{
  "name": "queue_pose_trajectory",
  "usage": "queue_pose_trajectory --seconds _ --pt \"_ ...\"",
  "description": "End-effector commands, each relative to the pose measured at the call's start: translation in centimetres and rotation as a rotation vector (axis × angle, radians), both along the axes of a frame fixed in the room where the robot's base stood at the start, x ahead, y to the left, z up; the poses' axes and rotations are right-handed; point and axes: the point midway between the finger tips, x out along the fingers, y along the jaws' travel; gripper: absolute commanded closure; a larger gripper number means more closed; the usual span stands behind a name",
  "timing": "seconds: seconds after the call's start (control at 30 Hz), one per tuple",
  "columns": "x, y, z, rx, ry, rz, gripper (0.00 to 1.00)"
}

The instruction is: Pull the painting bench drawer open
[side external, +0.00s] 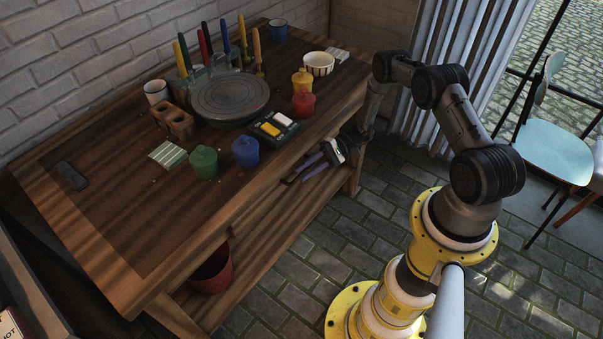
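The wooden painting bench (110,215) runs along the brick wall in the side external view. Its drawer front is under the front edge of the top and does not show clearly from this high angle. My gripper (297,176) is below that edge, on the right half of the bench's front, with its fingers pointing left. The two purple fingers look apart, with nothing visible held between them. A small dark piece at the fingertips may be a handle or part of the fingers; I cannot tell. Contact with the drawer is not clear.
A blue jar (245,152) and a green jar (204,162) stand near the front edge, with a paint box (273,127) close by. A grey turntable (230,95) is behind them. A red pot (212,272) sits beneath.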

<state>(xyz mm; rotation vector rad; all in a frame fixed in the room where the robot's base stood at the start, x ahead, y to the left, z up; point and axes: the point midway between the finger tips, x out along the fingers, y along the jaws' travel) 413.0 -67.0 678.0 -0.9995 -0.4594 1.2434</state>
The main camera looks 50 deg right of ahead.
Motion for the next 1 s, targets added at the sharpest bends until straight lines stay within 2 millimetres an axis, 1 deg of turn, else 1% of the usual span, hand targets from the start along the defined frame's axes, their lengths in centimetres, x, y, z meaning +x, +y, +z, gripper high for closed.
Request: queue_pose_trajectory --seconds 0.03,0.13,0.47,0.5,0.63,0.67,1.0 --pt "0.12 0.58 -0.15 0.0 0.0 0.002 0.73" --pt "0.37 1.23 -0.32 -0.001 0.0 0.001 0.73" --pt "0.49 1.56 -0.4 -0.001 0.001 -0.001 0.73" --pt "0.49 1.56 -0.4 -0.001 0.001 -0.001 0.75" --pt "0.48 1.54 -0.39 -0.001 0.0 0.0 0.98" --pt "0.48 1.54 -0.39 -0.001 0.0 0.0 1.0" --pt "0.49 1.51 -0.38 -0.001 0.0 0.0 1.0"
